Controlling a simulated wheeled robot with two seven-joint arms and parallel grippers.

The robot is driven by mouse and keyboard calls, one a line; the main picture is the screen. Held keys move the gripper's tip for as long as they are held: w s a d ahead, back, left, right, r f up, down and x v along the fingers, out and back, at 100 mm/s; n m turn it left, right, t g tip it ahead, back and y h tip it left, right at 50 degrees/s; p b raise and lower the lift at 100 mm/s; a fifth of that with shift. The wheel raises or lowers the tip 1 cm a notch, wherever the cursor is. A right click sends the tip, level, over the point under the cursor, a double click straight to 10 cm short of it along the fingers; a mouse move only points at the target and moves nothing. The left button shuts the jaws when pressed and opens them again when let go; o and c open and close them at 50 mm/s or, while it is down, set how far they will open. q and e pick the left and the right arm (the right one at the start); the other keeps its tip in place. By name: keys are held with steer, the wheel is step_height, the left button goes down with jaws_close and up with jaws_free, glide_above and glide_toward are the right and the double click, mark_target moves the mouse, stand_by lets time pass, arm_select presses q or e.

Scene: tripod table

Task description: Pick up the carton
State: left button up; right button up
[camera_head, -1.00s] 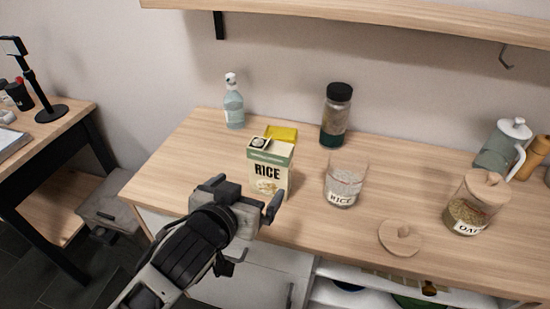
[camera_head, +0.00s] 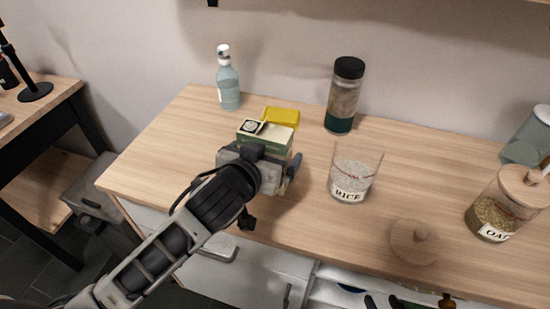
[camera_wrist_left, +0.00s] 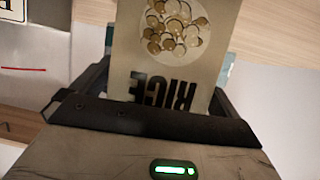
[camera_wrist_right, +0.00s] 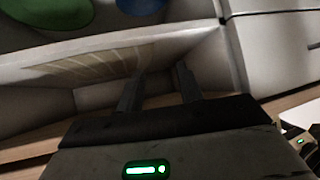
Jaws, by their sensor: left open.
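The rice carton (camera_head: 268,138), cream with a green top band, stands upright near the table's front left part. My left gripper (camera_head: 262,167) is at its front and hides its lower part. In the left wrist view the carton (camera_wrist_left: 172,60) shows its RICE label upside down, between the two open fingers (camera_wrist_left: 155,85), with a gap visible on at least one side. My right gripper (camera_head: 382,302) shows only its dark fingertips at the bottom edge, below the table's front. In the right wrist view its fingers (camera_wrist_right: 158,90) are apart with nothing between them.
A yellow object (camera_head: 281,117) is just behind the carton. A blue bottle (camera_head: 228,88), a dark-lidded jar (camera_head: 344,100), a rice glass (camera_head: 353,178), a wooden lid (camera_head: 414,243) and an oats jar (camera_head: 495,215) stand on the table (camera_head: 160,150). Open shelving (camera_wrist_right: 60,75) lies before my right gripper.

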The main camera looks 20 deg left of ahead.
arm_select(q)
steer(key=shift+s+r, duration=0.1)
steer(key=c, duration=1)
